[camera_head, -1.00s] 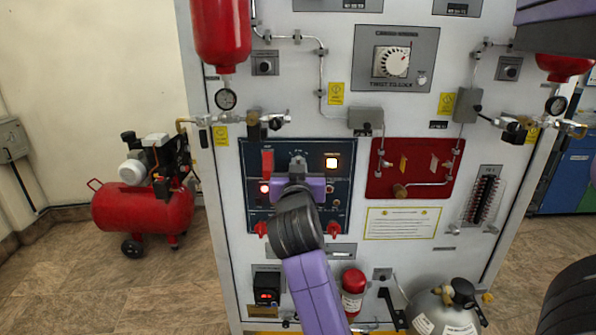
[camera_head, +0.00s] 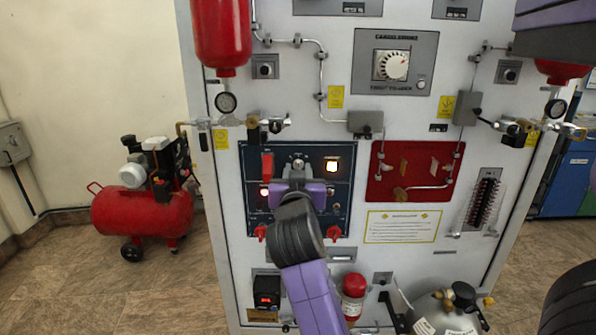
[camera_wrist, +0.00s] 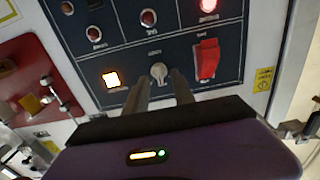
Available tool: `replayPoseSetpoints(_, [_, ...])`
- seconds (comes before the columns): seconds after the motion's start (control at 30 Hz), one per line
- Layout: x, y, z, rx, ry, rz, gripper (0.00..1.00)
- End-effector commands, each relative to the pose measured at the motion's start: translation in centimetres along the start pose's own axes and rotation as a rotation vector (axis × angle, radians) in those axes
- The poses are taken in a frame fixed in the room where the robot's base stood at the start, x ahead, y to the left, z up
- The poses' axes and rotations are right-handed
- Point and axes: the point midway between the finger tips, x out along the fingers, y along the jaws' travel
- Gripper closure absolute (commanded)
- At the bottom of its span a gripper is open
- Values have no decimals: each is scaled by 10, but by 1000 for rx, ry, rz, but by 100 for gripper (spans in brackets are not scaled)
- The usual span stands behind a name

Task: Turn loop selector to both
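The loop selector seems to be the small pale grey knob (camera_head: 298,163) at the top middle of the dark blue panel (camera_head: 345,150). In the wrist view this knob (camera_wrist: 158,72) shows between a lit amber lamp (camera_wrist: 112,79) and a red switch cover (camera_wrist: 207,60). Its label is too small to read. My gripper (camera_head: 297,178) is in front of the panel, just below the knob. In the wrist view my gripper (camera_wrist: 160,82) is open, its two fingers reaching toward either side of the knob. I cannot tell whether they touch it. Nothing is held.
The red cover (camera_head: 267,166) is close left of the gripper. Two red handles, one of them here (camera_head: 334,231), sit at the panel's lower edge. A red plate with valves (camera_head: 425,190) is to the right. A red compressor (camera_head: 143,212) stands on the floor at left.

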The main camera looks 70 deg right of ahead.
Motion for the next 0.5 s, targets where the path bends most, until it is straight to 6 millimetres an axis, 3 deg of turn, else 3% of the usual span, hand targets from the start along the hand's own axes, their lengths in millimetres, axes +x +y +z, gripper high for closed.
replayPoseSetpoints(0.3, [-52,-1,2,-1,1,-3,69])
replayPoseSetpoints(0.5, [-66,0,1,0,0,-1,69])
